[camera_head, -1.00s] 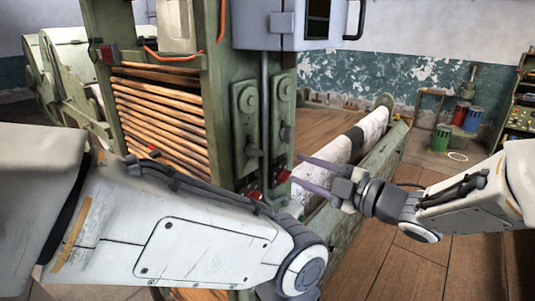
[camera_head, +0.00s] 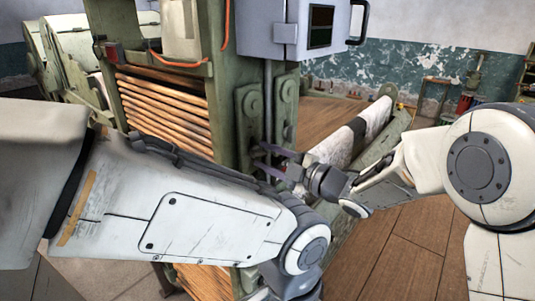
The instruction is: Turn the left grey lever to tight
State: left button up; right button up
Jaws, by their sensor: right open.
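Two grey levers hang from round pivots on the green machine post. The left grey lever (camera_head: 251,112) is on the post's front-left side. The right lever (camera_head: 285,98) is beside it. Both point roughly downward. My right gripper (camera_head: 261,156) comes in from the right, open, with its purple-grey fingers in front of the post near the left lever's lower part. I cannot tell whether they touch it. The lever's lower end is hidden behind the fingers and my left arm. My left arm crosses the foreground; its gripper is out of view.
A rack of copper-coloured rods (camera_head: 160,110) fills the machine left of the post. A grey box (camera_head: 305,25) is mounted above the levers. A white roller (camera_head: 355,135) lies behind my right gripper. Wooden floor is open at right.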

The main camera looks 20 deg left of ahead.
grip_shut()
jog(key=m, duration=0.2)
jog(key=shift+f+m+b, duration=0.1)
jog(key=shift+m+b, duration=0.3)
jog(key=m, duration=0.2)
jog(key=shift+m, duration=0.4)
jog(key=m, duration=0.3)
jog(key=shift+m+p, duration=0.8)
jog(key=shift+m, duration=1.3)
